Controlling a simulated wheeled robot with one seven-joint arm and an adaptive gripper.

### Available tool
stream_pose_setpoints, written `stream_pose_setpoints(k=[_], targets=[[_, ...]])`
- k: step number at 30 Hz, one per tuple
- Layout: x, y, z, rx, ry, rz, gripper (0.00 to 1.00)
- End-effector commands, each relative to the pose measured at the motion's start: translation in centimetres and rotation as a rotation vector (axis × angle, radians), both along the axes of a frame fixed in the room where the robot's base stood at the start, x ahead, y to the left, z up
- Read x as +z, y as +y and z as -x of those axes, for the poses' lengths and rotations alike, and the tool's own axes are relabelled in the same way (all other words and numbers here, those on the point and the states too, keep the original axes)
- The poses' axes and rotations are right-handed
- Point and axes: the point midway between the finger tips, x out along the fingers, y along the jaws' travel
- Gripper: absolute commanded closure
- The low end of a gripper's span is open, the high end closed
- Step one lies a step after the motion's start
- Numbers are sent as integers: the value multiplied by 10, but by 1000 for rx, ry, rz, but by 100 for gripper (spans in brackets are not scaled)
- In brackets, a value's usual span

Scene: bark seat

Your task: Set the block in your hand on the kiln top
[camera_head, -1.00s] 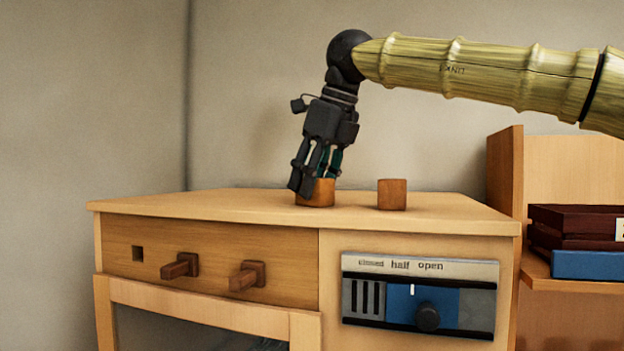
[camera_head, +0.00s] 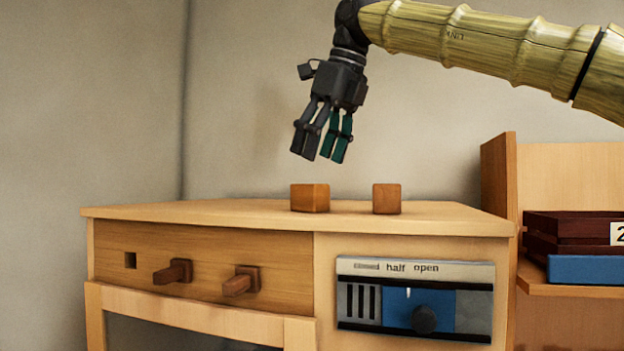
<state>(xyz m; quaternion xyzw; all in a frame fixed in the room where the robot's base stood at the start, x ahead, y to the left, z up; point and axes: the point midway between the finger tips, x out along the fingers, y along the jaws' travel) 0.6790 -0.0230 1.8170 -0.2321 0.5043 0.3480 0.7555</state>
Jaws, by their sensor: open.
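Two brown wooden blocks stand on the light wooden kiln top (camera_head: 240,211). The left block (camera_head: 310,198) is the wider one and sits below my gripper. The right block (camera_head: 387,199) stands a short way to its right, with a gap between them. My gripper (camera_head: 319,158) is open and empty, pointing down, with its fingertips a little above the left block and apart from it. No part of either block is covered by the gripper.
The kiln front has two wooden pegs (camera_head: 173,272) and a control panel (camera_head: 414,301) with a dark knob (camera_head: 425,319). At the right, a shelf holds dark red trays (camera_head: 570,230) and a blue box (camera_head: 587,270). The left part of the top is clear.

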Motion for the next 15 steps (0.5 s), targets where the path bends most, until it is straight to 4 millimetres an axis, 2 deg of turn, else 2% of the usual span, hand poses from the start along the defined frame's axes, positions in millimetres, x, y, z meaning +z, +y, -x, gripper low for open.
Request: stream_pose_setpoints(k=[7, 15], targets=[[32, -10, 9, 0, 0, 0, 39], [43, -13, 12, 1, 0, 1, 39]])
